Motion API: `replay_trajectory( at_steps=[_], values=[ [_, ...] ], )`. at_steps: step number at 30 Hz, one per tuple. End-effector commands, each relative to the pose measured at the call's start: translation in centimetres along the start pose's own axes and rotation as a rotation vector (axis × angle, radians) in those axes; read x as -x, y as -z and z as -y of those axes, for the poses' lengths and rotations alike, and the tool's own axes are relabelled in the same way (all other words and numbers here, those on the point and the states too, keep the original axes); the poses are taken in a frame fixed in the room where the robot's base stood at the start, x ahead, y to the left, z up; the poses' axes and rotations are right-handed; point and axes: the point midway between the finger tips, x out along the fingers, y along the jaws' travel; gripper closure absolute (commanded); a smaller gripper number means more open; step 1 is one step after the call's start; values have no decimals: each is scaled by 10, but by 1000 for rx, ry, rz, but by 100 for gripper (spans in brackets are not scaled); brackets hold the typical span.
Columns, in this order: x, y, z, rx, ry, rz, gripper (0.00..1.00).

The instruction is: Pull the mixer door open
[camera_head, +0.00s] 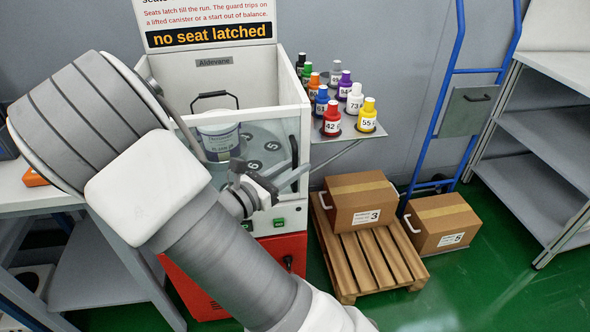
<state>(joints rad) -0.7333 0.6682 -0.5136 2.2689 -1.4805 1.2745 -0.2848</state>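The mixer (297,107) is a white open-topped cabinet on a red base (292,256), with an "Aldevane" label on its back. Its clear front panel (285,135), which looks like the door, stands upright and appears shut. Inside, a pail (219,138) with a black handle sits at the left, beside a grey disc (268,130) with numbered seats. My gripper (262,178) is at the front of the mixer, close to the panel. A pale grey bar runs out to its right; I cannot tell if it is a finger or a handle. My arm hides the mixer's left front.
A sign above reads "no seat latched". A shelf (352,135) right of the mixer holds several colored numbered bottles. A pallet (361,258) with a carton (360,203), another carton (440,224) and a blue hand truck (447,92) stand at right. Green floor (470,285) is clear at front right.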

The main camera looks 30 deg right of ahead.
Motion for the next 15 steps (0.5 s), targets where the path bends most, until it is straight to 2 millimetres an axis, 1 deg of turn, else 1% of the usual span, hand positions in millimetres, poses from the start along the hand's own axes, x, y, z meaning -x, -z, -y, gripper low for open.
replay_trajectory(
  at_steps=[3, 9, 10, 14, 15],
  values=[
    [-4, 0, 0, 0, 2, 0, 70],
    [-4, 0, 0, 0, 1, 0, 70],
    [-4, 0, 0, 0, 1, 0, 74],
    [-4, 0, 0, 0, 1, 0, 97],
    [-3, 0, 0, 0, 1, 0, 100]
  ],
)
